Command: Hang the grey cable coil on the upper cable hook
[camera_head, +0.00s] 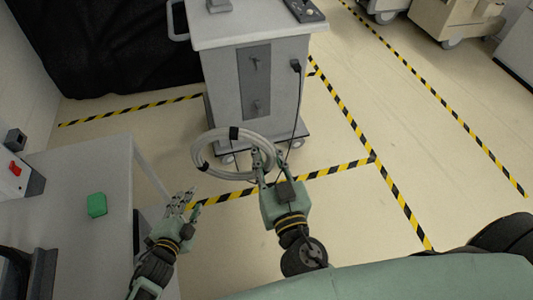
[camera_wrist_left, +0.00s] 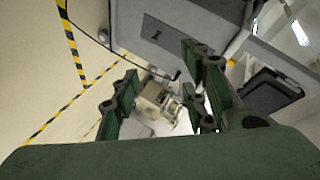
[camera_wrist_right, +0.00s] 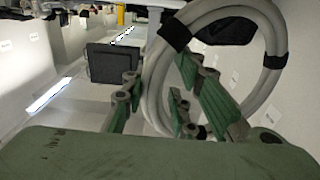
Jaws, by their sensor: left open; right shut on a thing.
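The grey cable coil (camera_head: 197,152) is a ring with black bands. My right gripper (camera_head: 262,158) is shut on the coil's right side and holds it in front of the cart's lower part. In the right wrist view the coil (camera_wrist_right: 157,72) passes between the fingers. The upper cable hook (camera_head: 254,61) and a lower hook (camera_head: 256,104) sit on the dark panel of the grey cart (camera_head: 222,85). The coil is below both hooks in the head view, apart from them. My left gripper (camera_head: 183,198) is open and empty, left of and below the coil.
A black cable hangs from a plug (camera_head: 296,67) on the cart's right side. A grey table (camera_head: 75,190) with a green block (camera_head: 97,205) stands at the left. A black-covered object (camera_head: 110,45) is behind. Yellow-black tape marks the open floor at the right.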

